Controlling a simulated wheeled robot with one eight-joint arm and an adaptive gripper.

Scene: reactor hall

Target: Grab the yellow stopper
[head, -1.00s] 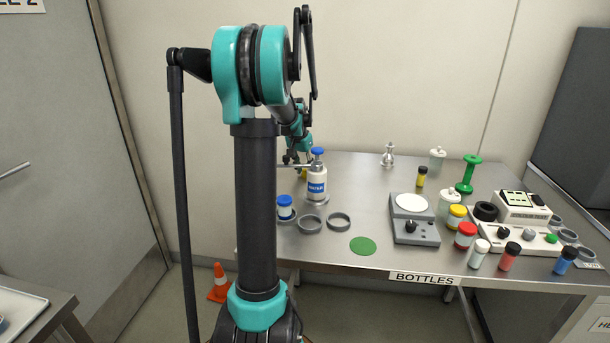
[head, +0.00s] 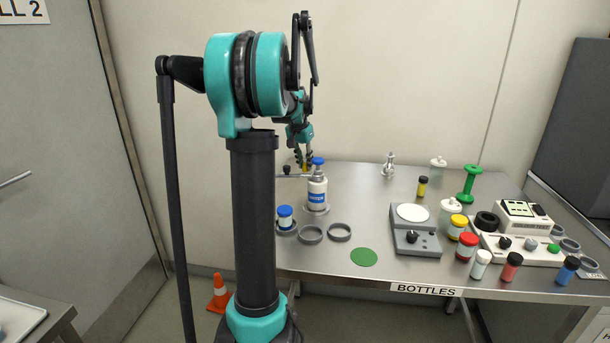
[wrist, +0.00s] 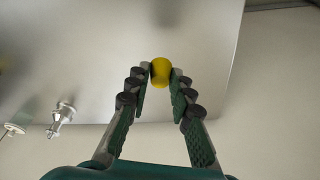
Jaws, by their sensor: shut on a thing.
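The yellow stopper (wrist: 160,72) is a small rounded yellow thing between the fingertips of my gripper (wrist: 161,74) in the wrist view. The fingers close on it from both sides.
The steel table (head: 365,200) is clear in its middle. A blue-capped jar (head: 285,217), grey rings (head: 310,235) and a green disc (head: 363,257) lie at front left. A scale (head: 414,243), several jars and a control box (head: 522,246) crowd the right. A silver fitting (head: 388,166) stands at the back.

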